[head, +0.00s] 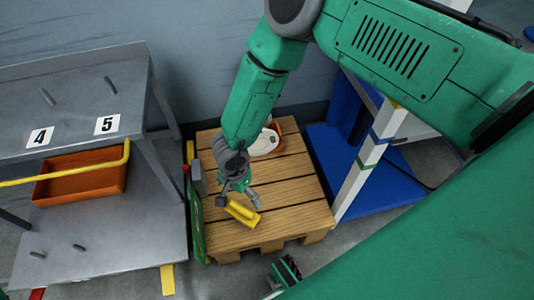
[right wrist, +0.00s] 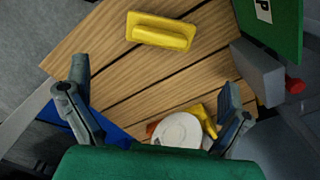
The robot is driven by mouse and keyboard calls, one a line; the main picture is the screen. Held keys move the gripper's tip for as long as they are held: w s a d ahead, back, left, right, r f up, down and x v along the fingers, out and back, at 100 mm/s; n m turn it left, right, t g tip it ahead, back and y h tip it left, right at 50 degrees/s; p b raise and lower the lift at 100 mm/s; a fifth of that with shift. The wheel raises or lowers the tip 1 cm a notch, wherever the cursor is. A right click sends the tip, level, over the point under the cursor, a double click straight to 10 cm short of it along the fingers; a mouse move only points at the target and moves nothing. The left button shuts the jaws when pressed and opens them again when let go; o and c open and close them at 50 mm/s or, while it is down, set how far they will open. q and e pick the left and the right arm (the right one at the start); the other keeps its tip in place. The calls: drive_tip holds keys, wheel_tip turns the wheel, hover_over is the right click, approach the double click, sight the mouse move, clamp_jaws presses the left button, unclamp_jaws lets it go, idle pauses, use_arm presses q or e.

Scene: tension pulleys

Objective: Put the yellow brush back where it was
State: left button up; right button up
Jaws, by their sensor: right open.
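The yellow brush (head: 243,213) lies on the wooden pallet (head: 290,220), near its front left part in the head view. It also shows whole near the top of the right wrist view (right wrist: 160,31). My right gripper (head: 238,197) is over the pallet, just behind and above the brush in the head view. Its two fingers are spread wide in the right wrist view (right wrist: 155,82), with nothing between them. The brush lies beyond the fingertips, apart from them. My left gripper cannot be made out.
A round white thing (head: 264,143) with orange stands at the pallet's back. A green panel (head: 196,222) and a grey block with a red knob (right wrist: 262,72) stand at its left edge. A grey shelf (head: 75,100) holds an orange bin (head: 80,180); a blue base (head: 375,190) is right.

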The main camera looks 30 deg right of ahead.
drive_tip(key=s+d+r+n+t+h, duration=0.1)
drive_tip(key=s+d+n+h, duration=0.2)
drive_tip(key=s+d+n, duration=0.6)
drive_tip(key=s+d+r+n+y, duration=0.1)
drive_tip(key=s+d+r+n, duration=0.1)
drive_tip(key=s, duration=0.4)
drive_tip(key=s+d+r+n+y, duration=0.1)
drive_tip(key=s+d+r+y, duration=0.1)
drive_tip(key=s+d+r, duration=0.2)
drive_tip(key=s, duration=0.3)
drive_tip(key=shift+d+r+n, duration=0.15)
drive_tip(key=shift+d+n, duration=0.2)
drive_tip(key=shift+n, duration=0.05)
wheel_tip(320, 180, up, 13)
drive_tip(key=p, duration=1.3)
drive_tip(key=shift+w+r, duration=0.1)
